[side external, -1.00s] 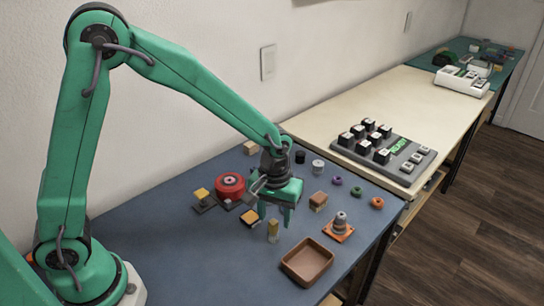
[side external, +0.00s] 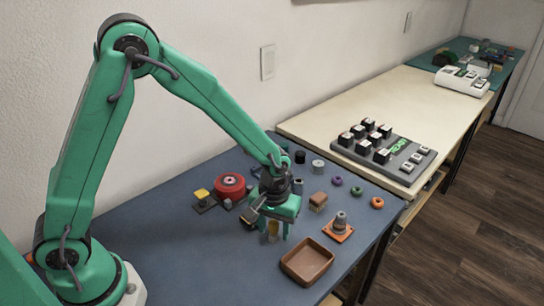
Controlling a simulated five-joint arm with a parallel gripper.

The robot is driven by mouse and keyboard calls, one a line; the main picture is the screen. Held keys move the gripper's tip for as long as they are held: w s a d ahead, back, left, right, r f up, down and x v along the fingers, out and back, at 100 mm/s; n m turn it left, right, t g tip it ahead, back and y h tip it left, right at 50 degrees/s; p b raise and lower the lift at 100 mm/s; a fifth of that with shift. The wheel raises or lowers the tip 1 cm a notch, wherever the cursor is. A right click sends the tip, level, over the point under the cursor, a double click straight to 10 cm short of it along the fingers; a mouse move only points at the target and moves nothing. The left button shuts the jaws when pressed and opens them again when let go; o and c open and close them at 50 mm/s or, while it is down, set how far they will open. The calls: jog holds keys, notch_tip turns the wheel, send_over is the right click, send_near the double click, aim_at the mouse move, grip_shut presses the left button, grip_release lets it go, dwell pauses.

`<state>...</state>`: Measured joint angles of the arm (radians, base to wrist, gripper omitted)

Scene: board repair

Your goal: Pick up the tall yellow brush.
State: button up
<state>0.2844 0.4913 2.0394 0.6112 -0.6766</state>
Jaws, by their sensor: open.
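The tall yellow brush (side external: 273,229) stands upright on the blue mat, small and partly covered by my gripper. My gripper (side external: 275,235) points down over it and is open. The upper part of the brush is hidden behind the gripper body.
A brown tray (side external: 307,262) lies just right of and in front of my gripper. A red spool (side external: 230,186) is to the left. The mat's front left is clear.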

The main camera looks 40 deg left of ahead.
aim_at(275, 221)
grip_shut()
jog(key=shift+r, duration=0.15)
jog(key=shift+r, duration=0.45)
notch_tip(275, 221, up, 3)
jog(key=shift+r, duration=0.15)
jog(key=s+d+r, duration=0.6)
jog(key=s+d, duration=0.2)
jog(key=shift+s+r, duration=0.3)
